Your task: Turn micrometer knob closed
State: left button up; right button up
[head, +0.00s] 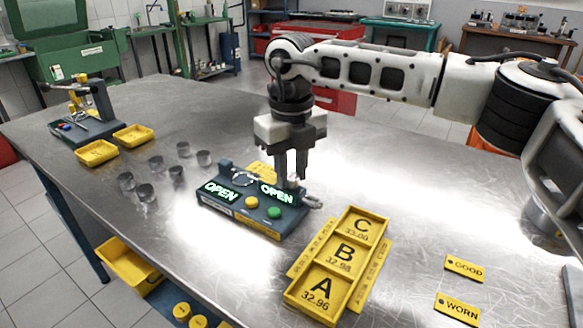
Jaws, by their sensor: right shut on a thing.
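The micrometer station (238,212) is a dark block on the metal table, with a round metal frame (243,179) on top. Two of its displays glow green and read OPEN. A yellow button (251,202) and a green button (274,212) sit on its front. My right gripper (292,178) points straight down at the right end of the station, with its fingers shut on the micrometer knob (293,183). The fingers hide most of the knob. My left gripper is not in view.
A yellow tray (352,310) marked A, B and C stands in front of the station. Several metal cylinders (146,193) stand to the left. Two yellow bins (97,153) are farther left. GOOD (464,267) and WORN (457,309) plates lie at the right. The table behind my gripper is clear.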

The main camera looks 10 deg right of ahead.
aim_at(292, 175)
jog(key=n, duration=0.5)
jog(key=shift+r+n, duration=0.1)
jog(key=shift+n, duration=0.2)
jog(key=n, duration=0.5)
jog(key=shift+p, duration=0.3)
jog(key=n, duration=0.5)
jog(key=shift+n, duration=2.5)
jog(key=o, duration=1)
notch_tip(292, 175, up, 16)
jog(key=shift+p, duration=0.35)
